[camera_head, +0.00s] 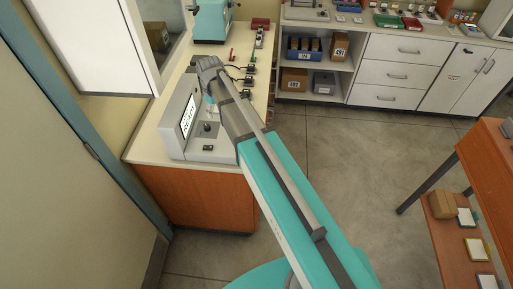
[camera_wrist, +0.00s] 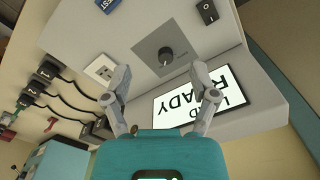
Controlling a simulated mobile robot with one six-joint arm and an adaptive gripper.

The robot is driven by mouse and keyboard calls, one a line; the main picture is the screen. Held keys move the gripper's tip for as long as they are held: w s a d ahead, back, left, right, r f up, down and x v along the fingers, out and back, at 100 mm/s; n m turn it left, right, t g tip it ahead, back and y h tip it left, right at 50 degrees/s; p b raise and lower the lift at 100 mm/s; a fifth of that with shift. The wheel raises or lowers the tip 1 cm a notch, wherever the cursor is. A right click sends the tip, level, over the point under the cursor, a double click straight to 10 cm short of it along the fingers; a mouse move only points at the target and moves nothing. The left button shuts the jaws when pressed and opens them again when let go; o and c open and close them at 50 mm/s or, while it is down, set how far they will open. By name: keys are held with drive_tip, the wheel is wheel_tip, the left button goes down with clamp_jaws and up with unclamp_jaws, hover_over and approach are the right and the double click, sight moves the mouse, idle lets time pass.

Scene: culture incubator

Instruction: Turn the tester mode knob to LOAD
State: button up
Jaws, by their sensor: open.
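The tester (camera_head: 222,151) is a light grey console at the near end of the counter; it also fills much of the wrist view (camera_wrist: 225,45). Its mode knob (camera_wrist: 166,56) is small, round and black, on a dark grey square plate. The knob's pointer and the plate's markings are too small to read. The tester's screen (camera_wrist: 232,92) appears upside down; "READY" is legible, and the line with it is partly hidden by a finger. My gripper (camera_wrist: 161,76) is open and empty, its fingers apart on either side of the knob in the picture, without visible contact.
A black rocker switch (camera_wrist: 207,12) and a white socket (camera_wrist: 103,68) flank the knob on the panel. Black plugs with cables (camera_wrist: 48,70) lie on the counter beside the tester. A white cabinet (camera_head: 92,45) hangs at the left. The floor (camera_head: 335,150) right of the counter is clear.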

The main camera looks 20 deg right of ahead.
drive_tip(key=s+d+f+m+b, duration=0.1)
drive_tip(key=s+d+m, duration=0.2)
drive_tip(key=s, duration=0.6)
drive_tip(key=s+d+f+m+b, duration=0.2)
drive_tip(key=s+d+m, duration=0.1)
drive_tip(key=s+d, duration=0.4)
drive_tip(key=shift+s+d+f+m, duration=0.2)
drive_tip(key=shift+s+m, duration=0.2)
drive_tip(key=shift+s, duration=0.8)
